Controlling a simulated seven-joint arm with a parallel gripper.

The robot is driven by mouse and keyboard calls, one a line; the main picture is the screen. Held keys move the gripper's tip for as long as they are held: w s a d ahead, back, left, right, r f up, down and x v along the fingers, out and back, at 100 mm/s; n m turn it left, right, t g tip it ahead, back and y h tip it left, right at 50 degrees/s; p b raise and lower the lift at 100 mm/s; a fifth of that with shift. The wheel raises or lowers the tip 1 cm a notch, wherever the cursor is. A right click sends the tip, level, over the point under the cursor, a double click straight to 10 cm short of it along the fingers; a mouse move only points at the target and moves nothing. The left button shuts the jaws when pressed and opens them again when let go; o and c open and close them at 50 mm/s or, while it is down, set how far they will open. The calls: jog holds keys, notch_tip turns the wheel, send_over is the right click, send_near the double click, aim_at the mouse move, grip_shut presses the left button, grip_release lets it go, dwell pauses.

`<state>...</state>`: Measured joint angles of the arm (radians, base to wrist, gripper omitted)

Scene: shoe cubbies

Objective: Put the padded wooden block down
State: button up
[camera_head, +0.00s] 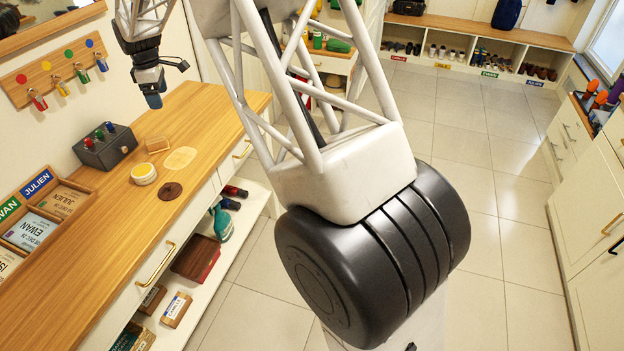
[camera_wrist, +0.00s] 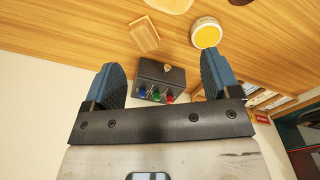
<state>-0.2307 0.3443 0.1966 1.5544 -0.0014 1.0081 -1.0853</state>
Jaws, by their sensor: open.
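A small tan wooden block (camera_head: 157,145) lies on the wooden counter (camera_head: 120,235); it looks like the padded block, though its padding is hard to make out. In the wrist view the block (camera_wrist: 143,36) sits ahead of the fingers, apart from them. My gripper (camera_head: 154,98) is above the counter near the wall, with blue fingertips pointing down. In the wrist view my gripper (camera_wrist: 160,72) has its two fingers wide apart with nothing held between them.
A dark grey box (camera_head: 104,147) with coloured knobs stands left of the block. A round yellow-topped tin (camera_head: 143,174), a pale disc (camera_head: 180,158) and a dark brown disc (camera_head: 170,191) lie nearby. A name-card tray (camera_head: 45,225) is nearer. The counter's front part is clear.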

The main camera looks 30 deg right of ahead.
jog(key=s+d+r+m+t, duration=0.1)
jog(key=s+d+r+m, duration=0.45)
jog(key=s, duration=0.75)
jog(key=s+d+r+m, duration=0.2)
jog(key=s+d+r, duration=0.55)
jog(key=s, duration=0.55)
jog(key=s+d+f+m, duration=0.1)
jog(key=s+d+m, duration=0.1)
jog(key=s, duration=0.8)
jog(key=s+d+f+m, duration=0.2)
jog(key=s+d+m, duration=0.1)
jog(key=s, duration=0.8)
jog(key=s+d+f+m+t, duration=0.1)
jog(key=s+d+f+m, duration=0.1)
jog(key=s, duration=0.9)
jog(key=shift+s+d+m, duration=0.15)
jog(key=shift+d+m, duration=0.3)
jog(key=shift+d, duration=0.05)
jog(key=shift+o, duration=0.5)
